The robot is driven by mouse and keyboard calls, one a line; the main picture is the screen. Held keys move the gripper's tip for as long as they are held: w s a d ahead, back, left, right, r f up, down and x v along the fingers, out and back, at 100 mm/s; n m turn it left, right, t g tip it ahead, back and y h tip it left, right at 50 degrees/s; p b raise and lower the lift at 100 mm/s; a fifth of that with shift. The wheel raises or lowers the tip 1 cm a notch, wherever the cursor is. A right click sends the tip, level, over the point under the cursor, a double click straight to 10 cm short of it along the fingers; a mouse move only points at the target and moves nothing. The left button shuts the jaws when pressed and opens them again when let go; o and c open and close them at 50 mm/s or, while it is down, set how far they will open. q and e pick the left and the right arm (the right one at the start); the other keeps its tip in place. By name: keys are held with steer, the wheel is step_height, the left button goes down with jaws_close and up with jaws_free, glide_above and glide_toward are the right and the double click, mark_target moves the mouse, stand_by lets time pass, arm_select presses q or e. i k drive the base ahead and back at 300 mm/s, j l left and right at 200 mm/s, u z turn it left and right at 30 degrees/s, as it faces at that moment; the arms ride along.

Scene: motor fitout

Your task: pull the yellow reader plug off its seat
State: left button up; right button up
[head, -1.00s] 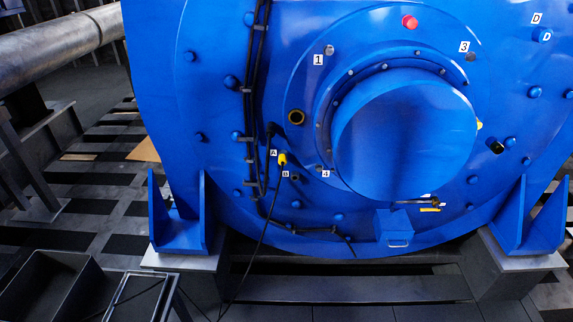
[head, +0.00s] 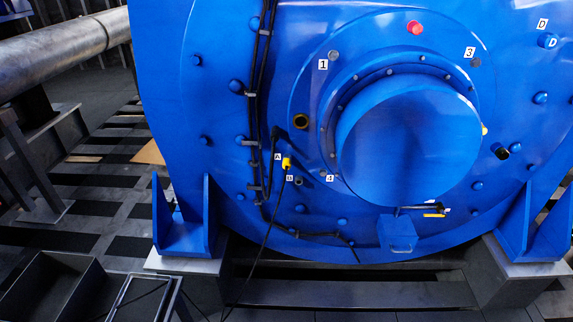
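The yellow reader plug (head: 287,163) sits on the blue motor face (head: 230,110), between the small A label (head: 278,156) and B label (head: 290,179). A thin black cable hangs from it down to the floor area at the lower left. Neither of my grippers is in the head view.
A black cable bundle (head: 258,90) runs down the motor face left of the plug. A dark open bin (head: 50,285) stands at lower left.

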mark_target(286, 163)
steer(key=l+u, duration=0.15)
steer(key=u, duration=0.9)
steer(key=l+u, duration=0.3)
steer(key=l, duration=0.15)
steer(key=l+u, duration=0.25)
steer(key=l, duration=0.25)
steer(key=k+l+u, duration=0.1)
steer(key=l+u, duration=0.2)
steer(key=l, duration=0.15)
steer(key=k+l+u, duration=0.1)
steer(key=l+u, duration=0.15)
steer(key=l, duration=0.2)
steer(key=k+l, duration=0.1)
steer(key=l, duration=0.15)
steer(key=k+l, duration=0.1)
steer(key=l, duration=0.15)
